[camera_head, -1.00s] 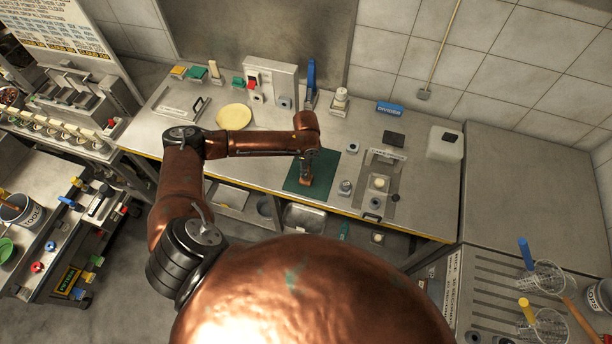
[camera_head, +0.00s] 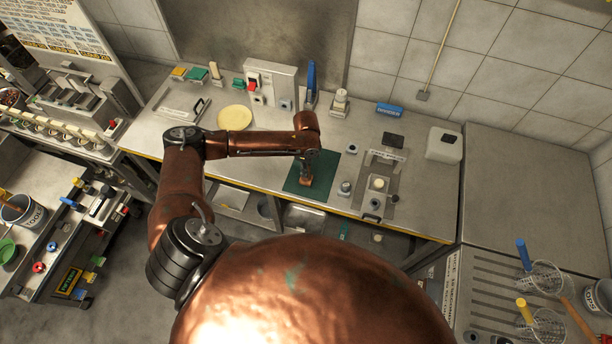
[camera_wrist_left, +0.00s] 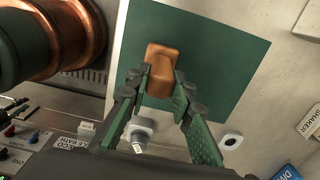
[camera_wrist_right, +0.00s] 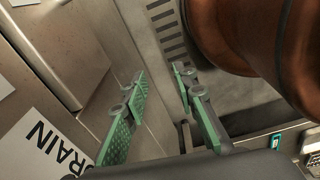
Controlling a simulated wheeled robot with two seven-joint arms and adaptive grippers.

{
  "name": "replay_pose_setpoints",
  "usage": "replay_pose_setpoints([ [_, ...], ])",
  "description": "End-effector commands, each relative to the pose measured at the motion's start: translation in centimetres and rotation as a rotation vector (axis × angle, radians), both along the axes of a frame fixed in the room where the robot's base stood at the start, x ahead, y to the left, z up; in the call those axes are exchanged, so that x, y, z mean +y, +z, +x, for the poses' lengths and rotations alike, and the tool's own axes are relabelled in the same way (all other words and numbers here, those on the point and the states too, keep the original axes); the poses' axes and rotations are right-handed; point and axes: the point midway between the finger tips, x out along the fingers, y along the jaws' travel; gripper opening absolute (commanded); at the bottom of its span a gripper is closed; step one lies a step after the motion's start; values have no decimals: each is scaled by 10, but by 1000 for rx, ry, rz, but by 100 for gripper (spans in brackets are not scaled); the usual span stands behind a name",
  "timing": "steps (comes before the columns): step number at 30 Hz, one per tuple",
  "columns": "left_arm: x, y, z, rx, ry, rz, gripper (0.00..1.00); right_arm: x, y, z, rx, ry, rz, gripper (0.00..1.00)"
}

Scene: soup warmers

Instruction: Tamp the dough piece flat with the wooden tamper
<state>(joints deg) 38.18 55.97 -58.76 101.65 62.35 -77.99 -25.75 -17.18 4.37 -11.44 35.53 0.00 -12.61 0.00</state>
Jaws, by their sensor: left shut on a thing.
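A wooden tamper (camera_wrist_left: 161,68), orange-brown, is between the fingers of my left gripper (camera_wrist_left: 160,88) in the left wrist view. My left gripper is shut on it. In the head view the tamper (camera_head: 306,181) stands on or just above the dark green mat (camera_head: 325,170), and my left gripper (camera_head: 308,168) is right over it. I cannot tell whether the tamper touches the mat. No dough piece shows clearly; any dough under the tamper is hidden. My right gripper (camera_wrist_right: 160,95) shows only in the right wrist view, with its fingers apart and nothing between them.
Right of the mat are a small metal knob-like piece (camera_head: 345,188) and a metal tray (camera_head: 361,200) holding a round pale piece (camera_head: 378,184). A yellow disc (camera_head: 234,118) lies to the left. A white-topped stand (camera_head: 340,100) and blue block (camera_head: 389,111) stand behind.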

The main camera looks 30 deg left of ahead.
Motion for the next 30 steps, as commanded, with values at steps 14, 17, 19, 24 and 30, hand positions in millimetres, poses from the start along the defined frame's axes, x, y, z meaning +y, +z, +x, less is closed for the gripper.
replay_pose_setpoints([
  [14, 0, 34, 0, -1, 0, -1, 0, -5, 41, 1, -2, 2, -5, 26],
  [17, 0, 41, 0, -1, 0, -1, 0, -6, 49, 1, -2, 1, -6, 26],
  [19, 0, 45, 0, -1, 0, -1, 0, -6, 54, 1, -2, 2, -6, 26],
  [24, 0, 53, 0, -1, 0, 0, 0, -6, 64, 1, -2, 2, -6, 26],
  [30, 0, 51, 0, 0, 0, 0, 0, -6, 63, 1, -2, 2, -6, 26],
])
